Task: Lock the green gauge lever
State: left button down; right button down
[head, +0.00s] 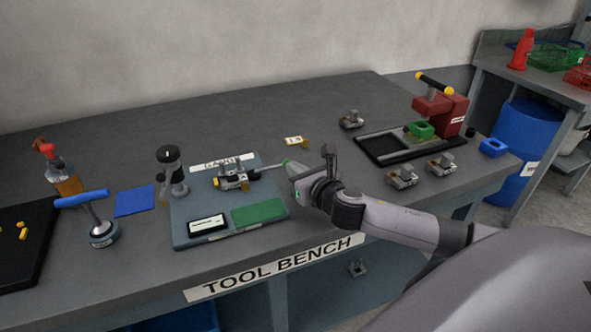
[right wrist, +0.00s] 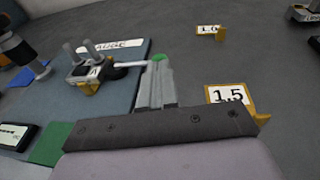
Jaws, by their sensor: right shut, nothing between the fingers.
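The gauge fixture (head: 234,180) sits on a blue-grey board (head: 185,215) and also shows in the right wrist view (right wrist: 88,70). Its lever (head: 265,169) is a thin light rod pointing right, with a green tip (head: 286,162). The tip shows in the right wrist view (right wrist: 158,57) just beyond my fingertips, partly hidden. My right gripper (head: 292,170) is shut and empty at the lever's green end; its closed fingers (right wrist: 156,76) show in the wrist view. I cannot tell whether they touch the lever. My left gripper is not in view.
A green pad (head: 258,212) and a small display (head: 207,224) lie on the board's front. A 1.5 tag (right wrist: 230,95) stands close right of my fingers. A black cylinder stand (head: 171,170) is left of the fixture; a red press (head: 440,108) stands at the right.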

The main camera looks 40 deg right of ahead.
jog(key=shift+w, duration=0.1)
dwell(0.3)
jog(key=shift+w+d+r+p, duration=0.2)
jog(key=shift+w+d+p, duration=0.3)
jog(key=shift+p, duration=0.15)
jog(key=shift+w+d+f, duration=0.15)
jog(key=shift+w+d, duration=0.15)
jog(key=shift+w, duration=0.05)
jog(key=shift+d, duration=0.15)
jog(key=shift+s+p, duration=0.1)
jog(key=shift+p, duration=0.2)
